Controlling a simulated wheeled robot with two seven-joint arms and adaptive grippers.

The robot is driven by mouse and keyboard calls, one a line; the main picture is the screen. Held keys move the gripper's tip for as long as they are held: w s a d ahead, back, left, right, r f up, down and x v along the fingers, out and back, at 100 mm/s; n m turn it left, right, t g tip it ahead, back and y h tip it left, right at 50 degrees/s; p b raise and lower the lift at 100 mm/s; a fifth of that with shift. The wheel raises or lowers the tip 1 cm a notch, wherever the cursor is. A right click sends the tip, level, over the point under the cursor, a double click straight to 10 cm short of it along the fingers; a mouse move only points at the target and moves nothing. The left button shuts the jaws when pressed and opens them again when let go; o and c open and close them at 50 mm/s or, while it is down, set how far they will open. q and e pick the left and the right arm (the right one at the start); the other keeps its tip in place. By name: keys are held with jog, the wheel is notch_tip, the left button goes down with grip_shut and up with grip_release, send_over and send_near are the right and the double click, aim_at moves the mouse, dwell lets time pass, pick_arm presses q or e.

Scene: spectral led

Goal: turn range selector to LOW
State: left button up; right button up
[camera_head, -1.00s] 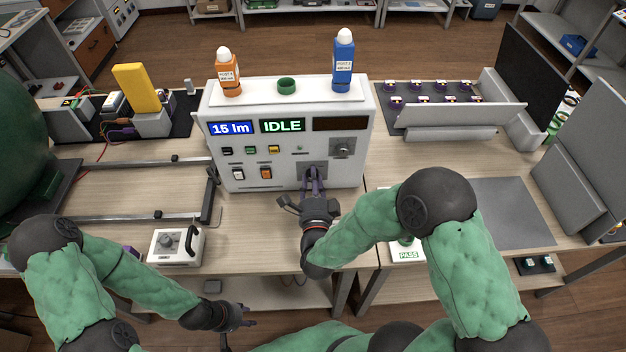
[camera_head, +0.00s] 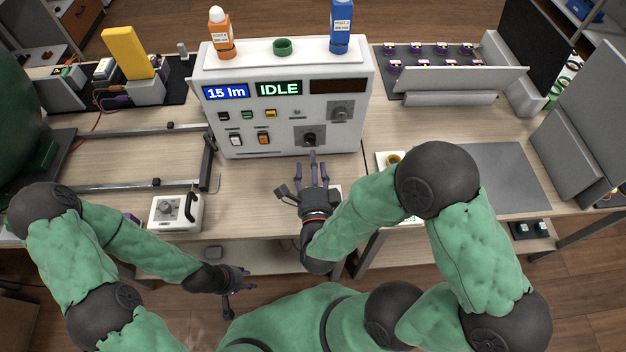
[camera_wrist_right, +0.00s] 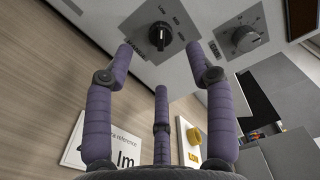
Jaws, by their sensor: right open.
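The range selector is a black knob (camera_head: 309,138) on a grey plate, low on the front of the white instrument (camera_head: 280,85). In the right wrist view the knob (camera_wrist_right: 160,36) is large near the top, with a pale mark on it and small labels around it. I cannot read clearly which label it points to. My right gripper (camera_head: 314,162) is open and empty just in front of the knob, apart from it. Its fingers (camera_wrist_right: 166,62) are spread below the knob in the wrist view. My left gripper (camera_head: 246,280) is open and empty near the table's front edge.
The displays read 15 lm and IDLE. Another grey dial (camera_head: 341,110) sits above right of the knob, and rocker switches (camera_head: 263,138) sit left. Orange (camera_head: 220,35) and blue (camera_head: 341,25) bottles stand on top. A small white box with a dial (camera_head: 175,212) is at the left.

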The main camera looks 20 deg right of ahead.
jog(key=shift+v, duration=2.5)
